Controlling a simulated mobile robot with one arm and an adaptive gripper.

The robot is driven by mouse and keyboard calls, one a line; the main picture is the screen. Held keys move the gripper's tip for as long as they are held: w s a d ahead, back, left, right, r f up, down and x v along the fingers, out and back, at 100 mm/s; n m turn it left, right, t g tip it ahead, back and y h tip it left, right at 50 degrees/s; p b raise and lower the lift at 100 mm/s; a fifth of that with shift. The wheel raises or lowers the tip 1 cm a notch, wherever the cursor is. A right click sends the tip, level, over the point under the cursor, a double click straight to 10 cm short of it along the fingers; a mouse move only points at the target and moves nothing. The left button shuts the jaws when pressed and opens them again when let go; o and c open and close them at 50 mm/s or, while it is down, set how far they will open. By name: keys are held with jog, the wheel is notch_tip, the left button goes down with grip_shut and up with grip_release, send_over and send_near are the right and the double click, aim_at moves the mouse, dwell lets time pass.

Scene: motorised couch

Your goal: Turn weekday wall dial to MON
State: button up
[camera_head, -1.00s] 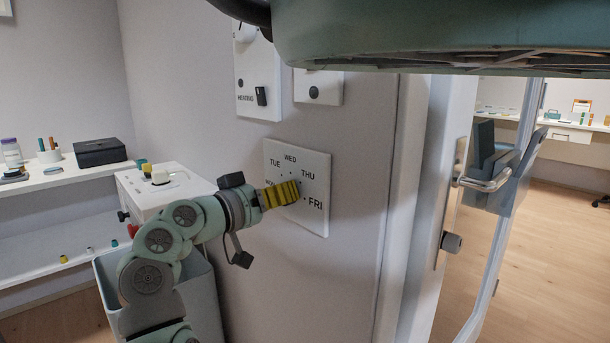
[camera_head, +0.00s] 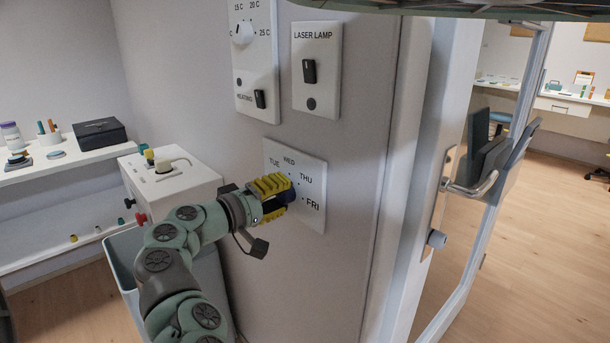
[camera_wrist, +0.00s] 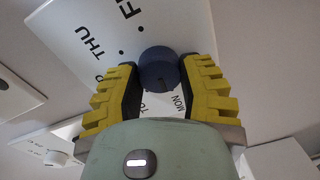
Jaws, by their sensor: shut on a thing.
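The weekday dial plate (camera_head: 313,170) is a white panel on the wall. TUE, WED, THU and FRI show in the head view; the MON area is hidden behind my gripper. The dial's dark blue round knob (camera_wrist: 158,68) sits between my yellow-padded fingers in the wrist view, with THU and FRI above and MON below right. A sliver of the knob (camera_head: 291,195) shows at the fingertips in the head view. My gripper (camera_head: 279,193) is shut on the knob, one finger on each side. I cannot tell which day the knob points to.
Above the dial are a heating panel (camera_head: 255,62) and a laser lamp switch panel (camera_head: 316,68). A door handle (camera_head: 470,187) is at right, with open floor beyond.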

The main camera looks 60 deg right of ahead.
jog(key=shift+n+p, duration=0.35)
jog(key=shift+n, duration=0.15)
jog(key=o, duration=1.2)
jog(key=v, duration=1.2)
jog(key=shift+w, duration=0.1)
